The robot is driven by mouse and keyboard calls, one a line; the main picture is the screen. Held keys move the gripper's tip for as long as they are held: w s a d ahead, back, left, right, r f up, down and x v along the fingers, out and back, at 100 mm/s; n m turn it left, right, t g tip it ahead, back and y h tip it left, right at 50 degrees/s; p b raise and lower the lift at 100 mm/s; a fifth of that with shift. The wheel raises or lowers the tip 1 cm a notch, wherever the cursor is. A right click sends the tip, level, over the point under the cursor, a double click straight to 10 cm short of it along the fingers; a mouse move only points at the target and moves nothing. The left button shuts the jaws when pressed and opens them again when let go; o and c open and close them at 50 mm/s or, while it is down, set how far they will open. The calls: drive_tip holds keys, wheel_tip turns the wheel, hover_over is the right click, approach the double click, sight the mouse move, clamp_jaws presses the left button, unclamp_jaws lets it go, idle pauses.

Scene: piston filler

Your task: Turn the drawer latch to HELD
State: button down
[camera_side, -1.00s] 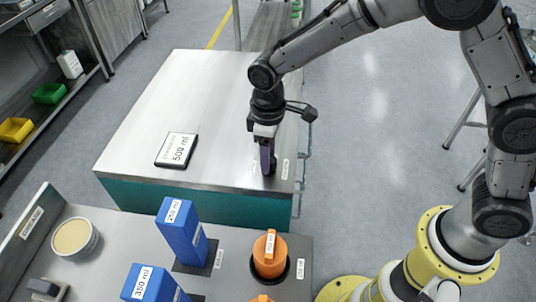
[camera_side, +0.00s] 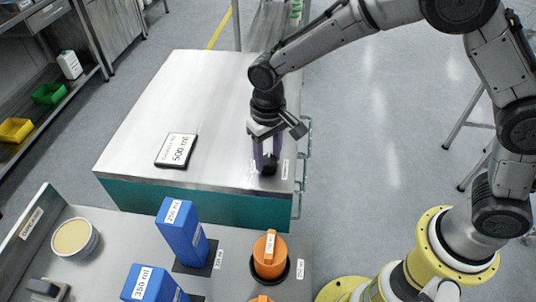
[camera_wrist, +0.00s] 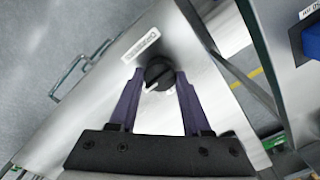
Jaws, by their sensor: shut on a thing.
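The drawer latch (camera_wrist: 157,73) is a round black knob with a white pointer mark, on the steel top of the cabinet. In the side view the latch (camera_side: 268,166) sits near the top's front right corner. My gripper (camera_wrist: 158,78) points down over it, with its two purple fingers on either side of the knob, shut on it. A small white label (camera_wrist: 141,45) lies beside the knob in the wrist view; its print is too small to read. In the side view a label (camera_side: 285,169) stands to the right of the latch.
A metal handle (camera_side: 304,150) sticks out on the cabinet's right side. Blue blocks (camera_side: 183,232) and an orange container (camera_side: 269,256) stand on the nearer bench. The cabinet top's middle is clear.

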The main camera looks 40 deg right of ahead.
sight(268, 159)
drive_tip(key=shift+r, duration=0.15)
idle(0.3)
drive_tip(key=shift+c, duration=1.8)
unclamp_jaws()
wheel_tip(268, 159, up, 14)
